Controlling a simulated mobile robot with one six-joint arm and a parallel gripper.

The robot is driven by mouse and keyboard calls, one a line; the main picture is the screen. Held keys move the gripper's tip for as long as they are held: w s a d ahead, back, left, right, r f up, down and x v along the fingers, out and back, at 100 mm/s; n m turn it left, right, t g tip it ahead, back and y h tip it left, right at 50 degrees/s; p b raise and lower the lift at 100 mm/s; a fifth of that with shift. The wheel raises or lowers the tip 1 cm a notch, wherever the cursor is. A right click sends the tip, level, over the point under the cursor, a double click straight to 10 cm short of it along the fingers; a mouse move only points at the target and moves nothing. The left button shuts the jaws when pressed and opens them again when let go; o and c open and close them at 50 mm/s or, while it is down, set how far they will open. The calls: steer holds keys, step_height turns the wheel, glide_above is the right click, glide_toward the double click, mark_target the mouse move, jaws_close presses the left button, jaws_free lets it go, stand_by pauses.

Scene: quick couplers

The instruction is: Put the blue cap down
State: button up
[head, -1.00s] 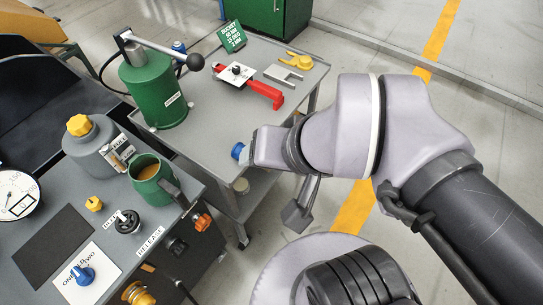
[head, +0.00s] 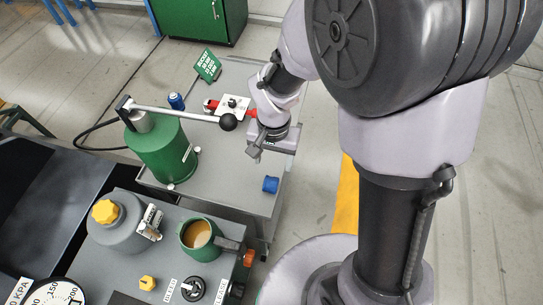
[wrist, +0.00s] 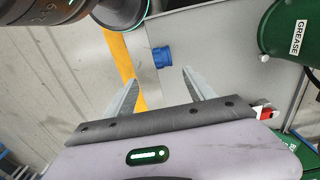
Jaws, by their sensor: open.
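The blue cap (head: 270,184) rests on the grey cart top (head: 225,196), near its front right corner. In the wrist view the blue cap (wrist: 162,57) lies beyond the fingertips, free of them. My gripper (wrist: 160,85) is open and empty, with its two fingers spread wide.
A green grease pump (head: 160,150) with a long black-knobbed lever (head: 190,114) stands on the cart's left. A red-handled valve plate (head: 235,106), a green sign (head: 208,66) and another blue piece (head: 176,101) are behind. A mug (head: 198,235) stands on the front bench.

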mark_target(271, 182)
step_height(271, 182, down, 10)
steer(key=b, duration=0.3)
steer(key=shift+r, duration=0.2)
steer(key=f+b, duration=0.1)
steer(key=f, duration=0.3)
steer(key=f+b, duration=0.1)
steer(key=shift+w+a+f+b, duration=0.1)
steer(key=shift+a+f+b, duration=0.2)
steer(key=shift+f, duration=0.1)
steer(key=shift+r, duration=0.15)
jaws_close()
